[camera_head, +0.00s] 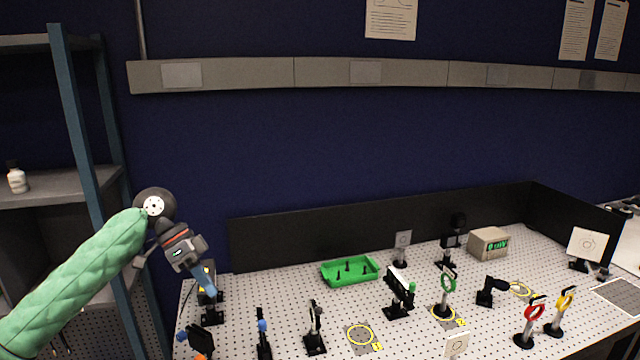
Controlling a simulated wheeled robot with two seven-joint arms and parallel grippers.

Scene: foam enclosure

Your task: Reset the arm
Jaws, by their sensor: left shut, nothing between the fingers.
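My left arm (85,280) comes in from the lower left in a green quilted sleeve. My left gripper (207,279) points down and to the right at the left end of the perforated table (280,305). It is shut and empty. It overlaps a small black mount (212,312) in the picture; I cannot tell whether they touch. My right gripper and right arm are not in view.
Several black optics mounts stand on the table, with a green ring mount (447,281) and a red ring mount (534,312). A green tray (350,271) and a beige box (488,243) sit further back. A shelf rack (85,120) stands left; black panels (380,222) edge the back.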

